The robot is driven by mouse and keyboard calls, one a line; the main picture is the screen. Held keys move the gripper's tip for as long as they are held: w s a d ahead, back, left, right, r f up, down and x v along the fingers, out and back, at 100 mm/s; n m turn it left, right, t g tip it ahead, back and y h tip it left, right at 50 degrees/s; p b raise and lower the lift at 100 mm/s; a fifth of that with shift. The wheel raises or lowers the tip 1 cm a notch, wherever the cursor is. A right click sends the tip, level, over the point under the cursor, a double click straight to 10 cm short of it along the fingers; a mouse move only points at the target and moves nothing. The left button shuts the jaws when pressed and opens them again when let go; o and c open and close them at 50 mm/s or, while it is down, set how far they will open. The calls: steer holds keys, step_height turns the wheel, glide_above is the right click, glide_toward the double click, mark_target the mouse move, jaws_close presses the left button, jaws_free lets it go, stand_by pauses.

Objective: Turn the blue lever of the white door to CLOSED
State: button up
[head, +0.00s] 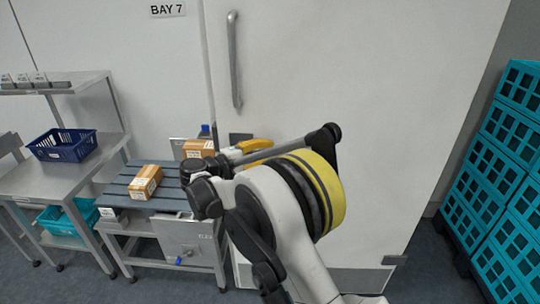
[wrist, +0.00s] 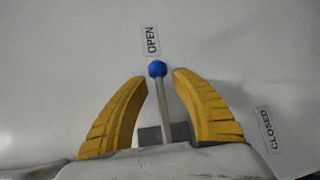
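The blue lever, a grey stem with a blue ball end (wrist: 157,69), points up at the OPEN label (wrist: 151,41) in the wrist view. The CLOSED label (wrist: 267,130) is at the lower right on the same pale surface. My gripper (wrist: 159,77) has its two yellow fingers apart, one on each side of the stem, with gaps showing on both sides. The white door (head: 390,75) fills the middle of the head view, with my gripper (head: 252,147) in front of it. I cannot make out the lever in the head view; my arm covers part of the door.
A long grey handle (head: 234,60) is on the door's left. A slatted table (head: 125,187) with cardboard boxes (head: 146,181) stands left of it. A steel bench (head: 38,176) holds a dark blue basket (head: 62,146). Teal crates (head: 497,160) are stacked at the right.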

steer(key=shift+w+d, duration=0.45)
jaws_close()
